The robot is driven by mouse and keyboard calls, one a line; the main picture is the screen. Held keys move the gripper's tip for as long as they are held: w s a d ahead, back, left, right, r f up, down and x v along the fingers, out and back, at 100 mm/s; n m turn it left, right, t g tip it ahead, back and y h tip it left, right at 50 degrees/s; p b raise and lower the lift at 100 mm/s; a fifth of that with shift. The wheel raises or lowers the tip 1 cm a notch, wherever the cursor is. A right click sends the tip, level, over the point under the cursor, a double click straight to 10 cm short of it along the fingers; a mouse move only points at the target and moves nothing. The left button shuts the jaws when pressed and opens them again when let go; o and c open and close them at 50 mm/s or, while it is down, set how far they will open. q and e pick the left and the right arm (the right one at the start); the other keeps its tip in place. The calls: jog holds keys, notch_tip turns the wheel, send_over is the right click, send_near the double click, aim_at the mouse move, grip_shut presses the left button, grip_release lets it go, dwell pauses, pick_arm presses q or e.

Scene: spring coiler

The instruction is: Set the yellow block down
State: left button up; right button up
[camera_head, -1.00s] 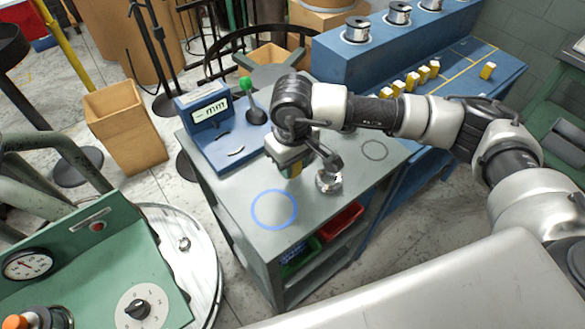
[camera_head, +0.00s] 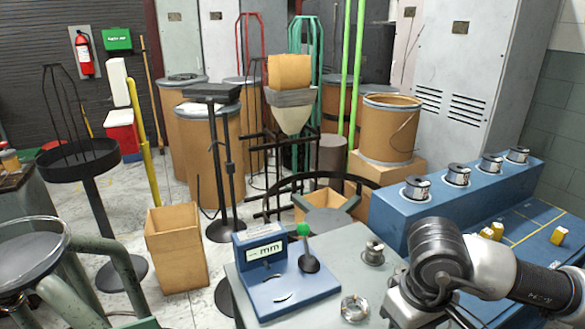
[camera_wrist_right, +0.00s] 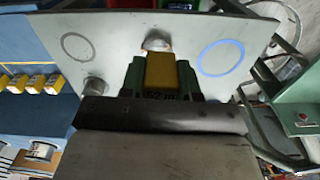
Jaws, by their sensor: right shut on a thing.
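The yellow block (camera_wrist_right: 160,70) shows in the right wrist view between the green fingers of my right gripper (camera_wrist_right: 160,76), which is shut on it. The grey table top (camera_wrist_right: 120,30) lies beyond it; I cannot tell whether the block touches it. A blue ring (camera_wrist_right: 221,57) is marked on the table right of the block, and a thin dark ring (camera_wrist_right: 77,46) to its left. In the head view my right arm reaches in from the right; the block and fingers do not show there. My left gripper is in neither current view.
Metal spools (camera_head: 372,252) (camera_head: 355,308) stand on the table near a blue gauge with a mm display (camera_head: 265,258). A blue bench (camera_head: 400,205) with several spools and yellow blocks (camera_head: 559,236) is at the right. A wooden bin (camera_head: 175,255) stands left.

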jog(key=f+m, duration=0.1)
jog(key=a+f+m+p, duration=0.1)
jog(key=f, duration=0.1)
jog(key=a+f+m+p, duration=0.1)
jog(key=f, duration=0.1)
jog(key=shift+s+a+f, duration=0.1)
jog(key=shift+s+f, duration=0.1)
jog(key=shift+f, duration=0.25)
